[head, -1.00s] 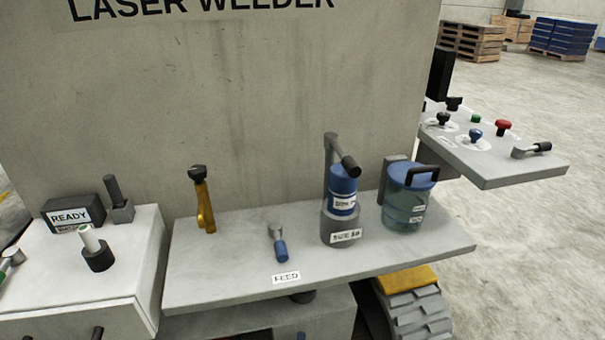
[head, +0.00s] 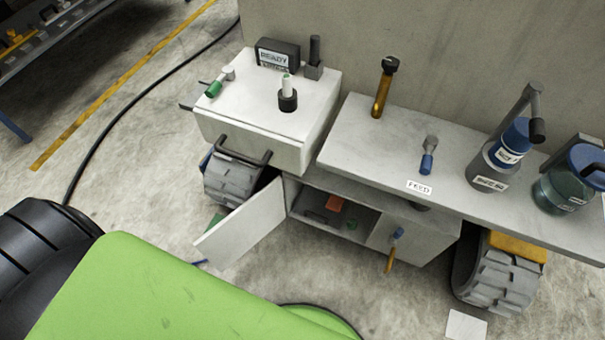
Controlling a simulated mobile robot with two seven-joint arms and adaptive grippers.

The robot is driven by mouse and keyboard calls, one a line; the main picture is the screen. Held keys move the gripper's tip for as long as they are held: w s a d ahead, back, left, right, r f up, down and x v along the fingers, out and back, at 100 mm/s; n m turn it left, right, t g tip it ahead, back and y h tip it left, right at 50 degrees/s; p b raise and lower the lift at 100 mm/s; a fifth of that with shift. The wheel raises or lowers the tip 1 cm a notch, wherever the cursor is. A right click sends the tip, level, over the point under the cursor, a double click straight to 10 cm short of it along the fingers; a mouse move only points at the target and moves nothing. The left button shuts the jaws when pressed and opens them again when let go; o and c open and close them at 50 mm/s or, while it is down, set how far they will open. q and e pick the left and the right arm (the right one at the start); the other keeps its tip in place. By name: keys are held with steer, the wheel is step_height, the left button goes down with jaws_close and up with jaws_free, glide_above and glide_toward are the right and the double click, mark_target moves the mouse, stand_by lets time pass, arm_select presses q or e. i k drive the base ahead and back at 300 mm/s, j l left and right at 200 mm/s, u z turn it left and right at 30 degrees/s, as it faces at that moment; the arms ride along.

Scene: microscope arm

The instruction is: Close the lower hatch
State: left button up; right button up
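The lower hatch (head: 245,222) is a flat pale grey door low on the machine, under the bench. It stands swung open, reaching out to the left and toward me, apart from its opening. A panel to the right of the opening carries a blue and orange handle (head: 392,250). Neither of my grippers shows in the head view. A large green and black body at the lower left hides part of the floor near the hatch.
A white drawer box (head: 262,130) with a black handle sits above the hatch at left. The bench (head: 385,150) with the FEED lever, a canister and a jar overhangs to the right. Tracked wheels (head: 232,180) flank the compartment. A black cable (head: 98,125) lies on the floor.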

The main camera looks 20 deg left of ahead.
mark_target(231, 238)
steer(key=u, duration=0.45)
steer(key=k, duration=0.25)
steer(key=k+z, duration=0.2)
steer(key=z, duration=0.25)
steer(key=k+l+z, duration=0.1)
steer(key=z, duration=0.35)
steer(key=k+j+z, duration=0.1)
steer(key=j+z, duration=0.25)
steer(key=k+j+z, duration=0.15)
steer(key=j+z, duration=0.2)
steer(key=j, duration=0.15)
steer(key=k+j+z, duration=0.15)
steer(key=j+z, duration=0.2)
steer(key=k+j, duration=0.15)
steer(key=j, duration=0.2)
steer(key=k+j, duration=0.15)
steer(key=j, duration=0.2)
steer(key=k+j, duration=0.2)
steer(key=j, duration=0.15)
steer(key=k+j, duration=0.15)
steer(key=j, duration=0.2)
steer(key=k+j, duration=0.15)
steer(key=j, duration=0.2)
steer(key=k+j, duration=0.15)
steer(key=j, duration=0.2)
